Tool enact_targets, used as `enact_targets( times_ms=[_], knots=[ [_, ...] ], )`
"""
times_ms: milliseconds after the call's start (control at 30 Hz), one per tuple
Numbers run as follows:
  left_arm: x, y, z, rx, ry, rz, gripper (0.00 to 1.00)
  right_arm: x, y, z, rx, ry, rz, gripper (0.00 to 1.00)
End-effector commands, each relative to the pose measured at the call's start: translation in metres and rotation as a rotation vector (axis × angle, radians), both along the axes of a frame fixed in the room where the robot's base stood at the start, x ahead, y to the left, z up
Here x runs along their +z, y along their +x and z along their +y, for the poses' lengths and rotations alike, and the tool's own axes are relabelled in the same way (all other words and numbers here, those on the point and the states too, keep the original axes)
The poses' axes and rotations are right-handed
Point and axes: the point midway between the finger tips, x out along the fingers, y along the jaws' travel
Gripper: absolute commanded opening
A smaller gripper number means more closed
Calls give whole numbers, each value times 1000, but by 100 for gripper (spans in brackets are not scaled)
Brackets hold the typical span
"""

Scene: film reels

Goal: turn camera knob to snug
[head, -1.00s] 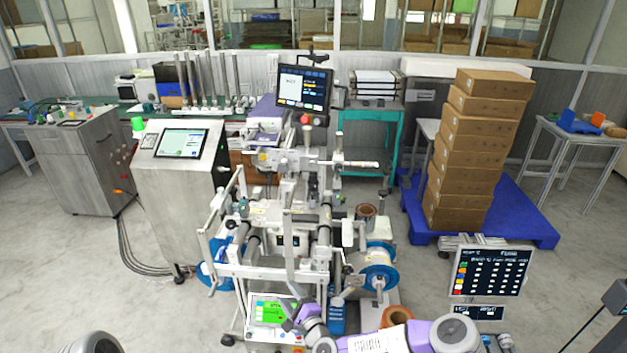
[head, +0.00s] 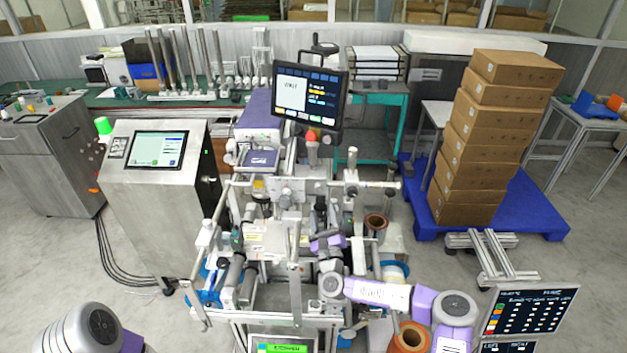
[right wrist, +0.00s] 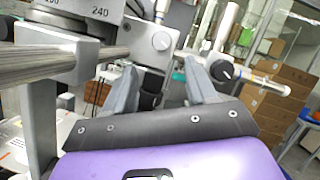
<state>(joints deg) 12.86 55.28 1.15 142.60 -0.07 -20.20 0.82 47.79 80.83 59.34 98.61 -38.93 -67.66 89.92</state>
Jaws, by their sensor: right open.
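The film-reel machine stands in the middle of the head view, and my right gripper (head: 322,225) is over its upper frame. In the right wrist view the two grey fingers of the right gripper (right wrist: 160,78) are apart, with visible room between them. A dark block (right wrist: 150,98) shows beyond and between the fingers; I cannot tell whether it is the camera. A small round knob (right wrist: 162,41) on a grey clamp sits just past the fingertips, and a black knob (right wrist: 227,69) is to the right. Which one is the camera knob is unclear. My left gripper is out of view.
Metal bars (right wrist: 60,65) run close on the left of the gripper. A monitor (head: 309,96) rises behind the machine. A steel cabinet (head: 150,205) stands left, and stacked cartons (head: 480,165) on a blue pallet (head: 545,222) stand right, with open floor around.

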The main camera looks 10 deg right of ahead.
Motion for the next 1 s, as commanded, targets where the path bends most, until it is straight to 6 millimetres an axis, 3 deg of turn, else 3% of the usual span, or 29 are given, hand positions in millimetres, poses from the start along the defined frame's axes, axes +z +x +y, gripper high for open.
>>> enact_targets(
  times_ms=[600, 1000],
  knots=[
    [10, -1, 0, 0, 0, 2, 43, 24, 63, -5, 1, -2, -1, 57],
    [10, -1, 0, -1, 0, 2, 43, 26, 70, -7, 1, 0, 0, 57]
  ],
)
